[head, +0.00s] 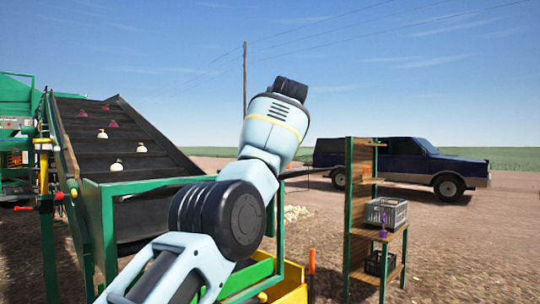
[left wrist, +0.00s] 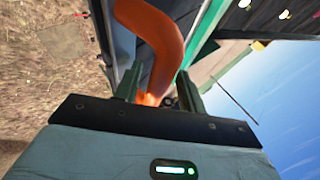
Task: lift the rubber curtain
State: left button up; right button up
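A dark sheet (head: 148,213) hangs in the green frame at the near end of the elevator; it looks like the rubber curtain, partly hidden behind my arm. My pale blue and black arm rises across the middle of the head view, and no gripper fingers show there. In the left wrist view my left gripper (left wrist: 158,90) has its two fingers apart. A curved orange piece (left wrist: 158,38) reaches down between them; I cannot tell what it is or whether the fingers touch it. My right gripper is not in view.
The elevator belt (head: 115,135) carries several onions. A yellow bin (head: 290,293) stands below its near end. An orange post (head: 311,260) stands beside it. A wooden shelf (head: 361,205) with a grey crate (head: 385,212) is to the right. A dark pickup (head: 400,165) is parked behind.

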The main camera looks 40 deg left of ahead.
pick_arm(q)
jog(key=shift+d, duration=0.1)
jog(key=v, duration=0.7)
jog(key=shift+d+r, duration=0.2)
jog(key=shift+r, duration=0.1)
jog(key=shift+s, duration=0.15)
jog(key=shift+f, duration=0.15)
